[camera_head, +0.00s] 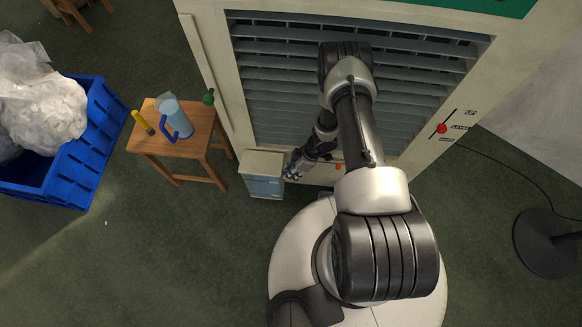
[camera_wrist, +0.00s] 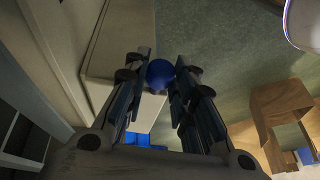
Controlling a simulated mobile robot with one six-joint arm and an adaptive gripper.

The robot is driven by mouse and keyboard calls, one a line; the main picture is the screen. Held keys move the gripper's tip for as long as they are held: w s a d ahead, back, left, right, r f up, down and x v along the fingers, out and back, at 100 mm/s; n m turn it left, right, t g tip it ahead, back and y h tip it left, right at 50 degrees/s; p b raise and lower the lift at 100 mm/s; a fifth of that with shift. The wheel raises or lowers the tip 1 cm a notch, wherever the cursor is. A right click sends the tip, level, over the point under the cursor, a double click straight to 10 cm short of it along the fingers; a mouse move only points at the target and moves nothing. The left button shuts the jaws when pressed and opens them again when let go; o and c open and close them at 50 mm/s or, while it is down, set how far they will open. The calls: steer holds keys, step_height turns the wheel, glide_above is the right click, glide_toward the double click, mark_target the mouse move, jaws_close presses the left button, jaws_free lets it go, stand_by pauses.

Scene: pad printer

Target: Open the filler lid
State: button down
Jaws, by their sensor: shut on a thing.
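A small cream box (camera_head: 264,187) with a light, flat top (camera_head: 262,163) stands against the machine's base. The top looks level and closed on the box. In the wrist view the same pale top (camera_wrist: 112,40) runs along the left, with a round blue knob (camera_wrist: 160,73) at its edge. My gripper (camera_head: 292,172) is at the right side of the box. In the wrist view my gripper (camera_wrist: 161,82) has its fingers on both sides of the blue knob, shut on it. In the head view the fingers hide the knob.
The large machine (camera_head: 212,75) with a louvred front rises behind. A blue crate (camera_head: 88,165) stands further left. The floor right of the box is partly taken by my base.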

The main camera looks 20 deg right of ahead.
steer(key=shift+w, duration=0.1)
steer(key=c, duration=1.3)
jaws_free()
steer(key=shift+c, duration=0.2)
steer(key=shift+r, duration=0.1)
steer(key=v, duration=1.2)
